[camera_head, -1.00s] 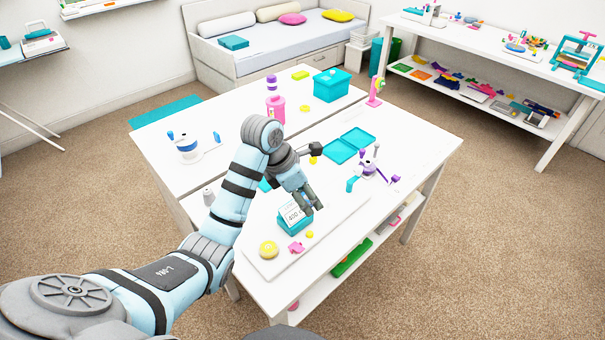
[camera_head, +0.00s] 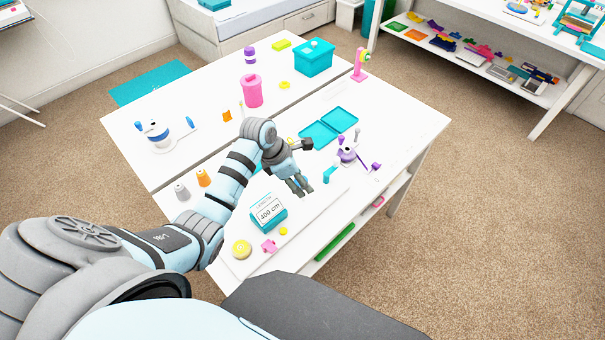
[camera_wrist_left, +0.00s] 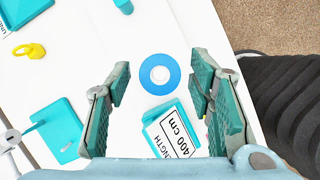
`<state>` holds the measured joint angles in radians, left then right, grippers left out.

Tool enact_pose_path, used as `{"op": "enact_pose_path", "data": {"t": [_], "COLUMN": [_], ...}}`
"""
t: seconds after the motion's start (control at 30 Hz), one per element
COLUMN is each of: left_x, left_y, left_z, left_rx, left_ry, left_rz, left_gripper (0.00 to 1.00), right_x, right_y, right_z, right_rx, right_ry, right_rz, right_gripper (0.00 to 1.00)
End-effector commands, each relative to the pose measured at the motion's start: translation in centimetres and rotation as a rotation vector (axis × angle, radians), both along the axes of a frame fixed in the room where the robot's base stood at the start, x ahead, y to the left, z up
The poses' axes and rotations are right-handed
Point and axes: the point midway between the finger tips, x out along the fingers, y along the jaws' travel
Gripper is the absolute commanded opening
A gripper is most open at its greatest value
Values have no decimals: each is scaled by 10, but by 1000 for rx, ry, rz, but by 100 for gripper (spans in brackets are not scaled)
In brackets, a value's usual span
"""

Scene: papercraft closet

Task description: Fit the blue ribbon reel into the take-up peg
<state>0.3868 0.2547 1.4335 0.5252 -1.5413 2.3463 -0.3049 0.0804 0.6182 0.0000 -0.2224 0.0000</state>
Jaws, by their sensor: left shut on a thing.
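The blue ribbon reel (camera_wrist_left: 147,84), a blue ring with a white middle, shows between the two fingers of my left gripper (camera_wrist_left: 158,82) in the left wrist view. In the head view my left gripper (camera_head: 300,188) is over the white table, right of the teal 400 cm length box (camera_head: 266,218); the reel is hidden there. I cannot tell which stand carries the take-up peg; a purple device (camera_head: 347,150) stands right of the gripper. My right gripper is not in view.
A teal open case (camera_head: 338,120) lies behind the gripper. A blue-and-white device (camera_head: 158,134), pink canister (camera_head: 252,91), teal box (camera_head: 314,58) and pink stand (camera_head: 359,66) stand farther back. A yellow roll (camera_head: 241,249) and pink piece (camera_head: 268,246) sit near the front edge.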

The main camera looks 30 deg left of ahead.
Motion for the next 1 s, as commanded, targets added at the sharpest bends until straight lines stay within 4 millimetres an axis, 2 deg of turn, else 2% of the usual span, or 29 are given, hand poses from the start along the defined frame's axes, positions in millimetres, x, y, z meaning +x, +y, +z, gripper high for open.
{"op": "enact_pose_path", "data": {"t": [0.2, 0.5, 0.63, 0.8, 1.0], "left_x": [9, 10, 10, 10, 10], "left_y": [-1, -1, -1, -1, -1], "left_z": [-27, -59, -61, -61, -60], "left_rx": [-2, -1, -1, -1, -1], "left_ry": [9, 10, 10, 10, 10], "left_rz": [2, 1, 1, 1, 1], "left_gripper": [36, 36, 36, 36, 36], "right_x": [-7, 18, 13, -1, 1], "right_y": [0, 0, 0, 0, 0], "right_z": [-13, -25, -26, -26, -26], "right_rx": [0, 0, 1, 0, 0], "right_ry": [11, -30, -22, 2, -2], "right_rz": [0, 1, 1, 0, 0], "right_gripper": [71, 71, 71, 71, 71]}}
